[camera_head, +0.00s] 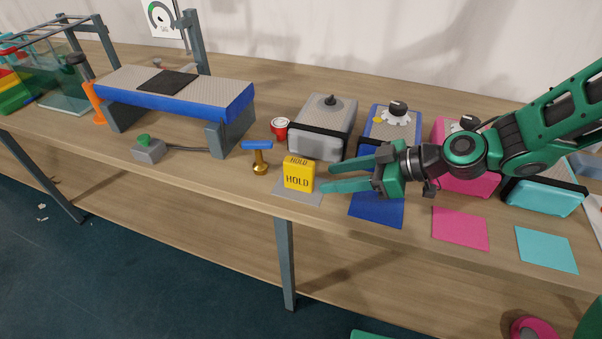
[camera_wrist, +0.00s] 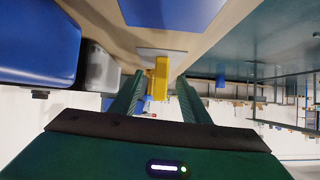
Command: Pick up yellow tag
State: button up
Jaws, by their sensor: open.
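The yellow tag (camera_head: 299,175), marked HOLD, stands upright on a grey square mat (camera_head: 297,196) near the table's front edge. In the wrist view the yellow tag (camera_wrist: 161,78) shows edge-on, beyond and between the two fingertips. My gripper (camera_head: 328,179) comes in from the right with its green fingers spread, pointing left at the tag. In the wrist view my gripper (camera_wrist: 158,82) is open with nothing held. The tag's right edge is close to the fingertips; I cannot tell whether they touch.
A brass post with a blue handle (camera_head: 258,150) stands just left of the tag. A grey box (camera_head: 322,122) and a blue box (camera_head: 387,130) stand behind. Blue (camera_head: 376,211), pink (camera_head: 460,229) and cyan (camera_head: 546,249) mats lie along the front edge to the right.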

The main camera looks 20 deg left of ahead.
aim_at(285, 172)
jog(key=a, duration=0.1)
jog(key=a+r+y, duration=0.1)
jog(key=shift+s+a+r+n+y, duration=0.1)
jog(key=shift+a+r+n+y, duration=0.2)
jog(key=shift+a+n, duration=0.1)
jog(key=x, duration=1)
jog(key=shift+a+f, duration=0.1)
jog(key=shift+a, duration=0.2)
grip_shut()
